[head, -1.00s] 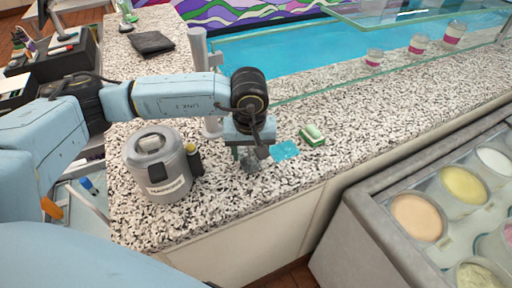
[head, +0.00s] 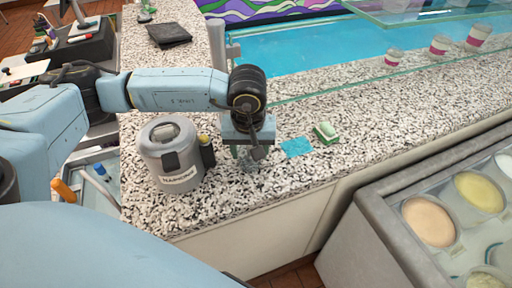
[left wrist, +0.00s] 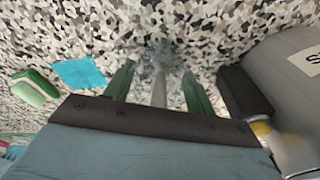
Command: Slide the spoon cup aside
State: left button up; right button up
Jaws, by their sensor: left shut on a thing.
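The spoon cup (head: 250,164) looks like a small clear cup on the speckled counter, mostly hidden under my left gripper (head: 248,153) in the head view. In the left wrist view the clear cup (left wrist: 168,50) is faint against the speckle, with a grey stick rising between the green fingers of my left gripper (left wrist: 160,82). The fingers are shut on the cup from both sides. I cannot tell whether its base touches the counter. My right gripper is not in view.
A grey lidded canister (head: 170,160) stands just left of the cup. A blue cloth (head: 296,147) and a green-and-white sponge (head: 325,132) lie to the right. The counter's front edge is close, with a freezer (head: 375,225) at right. Counter beyond the sponge is clear.

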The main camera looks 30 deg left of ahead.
pick_arm(q)
jog(key=shift+s+a, duration=0.2)
jog(key=shift+s, duration=0.1)
jog(key=o, duration=1.5)
jog(key=shift+c, duration=0.2)
jog(key=shift+r, duration=0.1)
jog(key=shift+r+p, duration=1.6)
jog(key=shift+r, duration=1.8)
notch_tip(320, 180, up, 13)
jog(key=b, duration=0.2)
send_over(248, 169)
jog(key=shift+w+a+r, duration=0.15)
jog(key=shift+w+a, duration=0.1)
